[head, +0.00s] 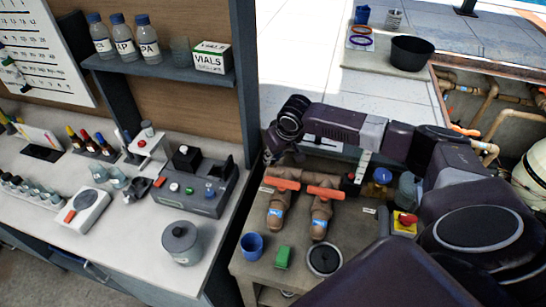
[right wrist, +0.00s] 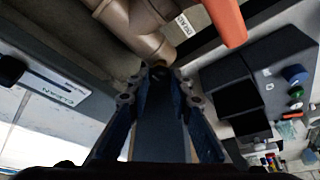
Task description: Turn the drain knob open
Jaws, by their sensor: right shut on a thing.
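My right gripper (head: 268,156) reaches down at the back left corner of the pipe bench in the head view. In the right wrist view its blue fingers (right wrist: 158,72) come together at the end of a brown pipe (right wrist: 150,45). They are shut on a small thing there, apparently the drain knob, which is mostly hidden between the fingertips. Two brown pipe valves (head: 320,215) with orange handles (head: 283,184) stand just in front of the gripper. One orange handle (right wrist: 226,20) also shows close by in the right wrist view. My left gripper is not in view.
The pipe bench holds a blue cup (head: 252,246), a green block (head: 283,257), a round black-rimmed disc (head: 324,259) and a red button on a yellow box (head: 405,223). A lab counter (head: 130,240) with a grey device (head: 195,188) stands close on the left.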

